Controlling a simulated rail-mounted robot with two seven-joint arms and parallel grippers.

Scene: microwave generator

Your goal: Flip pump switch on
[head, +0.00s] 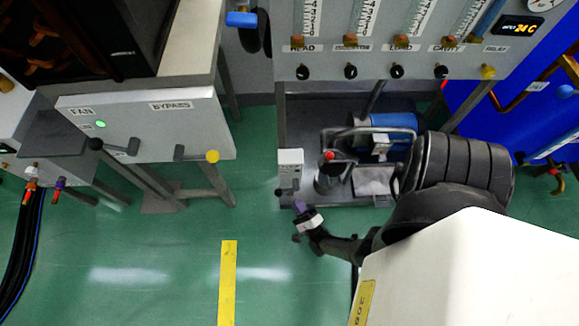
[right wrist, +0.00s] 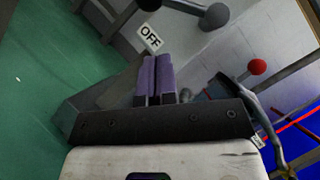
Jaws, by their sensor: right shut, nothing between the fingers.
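The pump switch is a light grey box (head: 290,163) with a dark lever near its lower end, at the front left of the pump base in the head view. In the right wrist view the dark lever (right wrist: 213,16) with rounded ends lies at the top, above a white "OFF" label (right wrist: 150,38). My right gripper (head: 299,206) has purple fingers and is just below the lever in the head view. It also shows in the right wrist view (right wrist: 157,75), shut and empty, pointing toward the label. Whether it touches the lever cannot be told. My left gripper is not in view.
A red-knobbed handle (head: 329,155) and a blue pump motor (head: 395,122) stand right of the switch. A grey panel (head: 150,125) marked FAN and BYPASS stands to the left. Green floor (head: 150,265) with a yellow strip (head: 228,280) is open in front.

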